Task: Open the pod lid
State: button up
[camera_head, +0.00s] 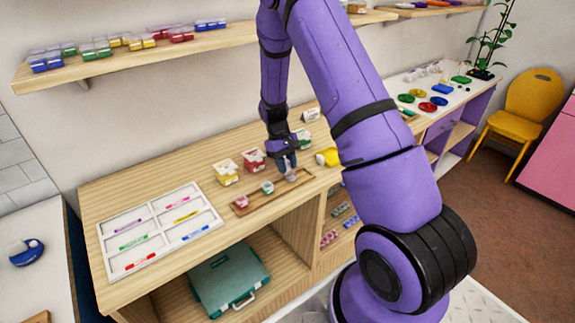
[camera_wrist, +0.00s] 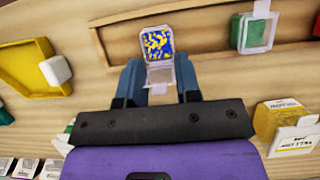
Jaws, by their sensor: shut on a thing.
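A small clear pod (camera_wrist: 157,43) with yellow and blue beads sits at the wooden tray in the wrist view. A pale clear flap (camera_wrist: 160,75) extends from its near side between the blue fingers of my gripper (camera_wrist: 158,80). My gripper is shut on the pod at this flap. I cannot tell how far the lid is swung. In the head view my gripper (camera_head: 289,163) points down at the right part of the tray (camera_head: 255,203), and the pod is mostly hidden by the fingers.
A green pod (camera_head: 267,187) stands in the tray to the left. Yellow (camera_head: 226,173) and red (camera_head: 253,159) cartons stand just behind it. A yellow container (camera_head: 327,157) lies to the right. A white divided tray with markers (camera_head: 160,229) is at the left. A shelf (camera_head: 130,66) runs above.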

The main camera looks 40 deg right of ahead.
dwell(0.4)
jog(key=o, duration=1)
jog(key=shift+c, duration=0.2)
jog(key=v, duration=1)
jog(key=shift+w+r, duration=0.3)
jog(key=shift+w, duration=0.05)
